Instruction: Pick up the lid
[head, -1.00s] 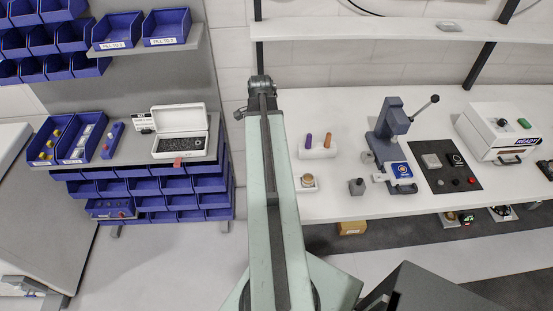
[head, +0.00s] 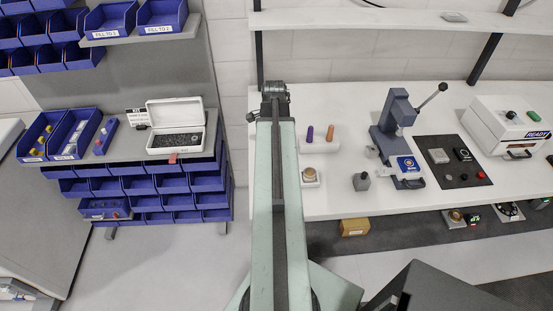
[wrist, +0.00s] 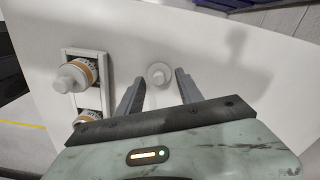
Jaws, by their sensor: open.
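A small pale round piece with a raised knob, which looks like the lid (wrist: 159,75), lies on the white surface in the wrist view. My gripper (wrist: 160,80) is open and empty, with one finger to the left of the lid and one to the right. I cannot tell how far above the surface the fingertips are. In the head view my gripper (head: 273,92) is at the far end of my arm over the white bench's left end. I cannot make out the lid there; my arm covers part of that area.
A white holder with purple and orange pegs (head: 319,146), a grey press (head: 392,125) and a black panel (head: 453,162) stand on the white bench (head: 345,195). Blue bins are left.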

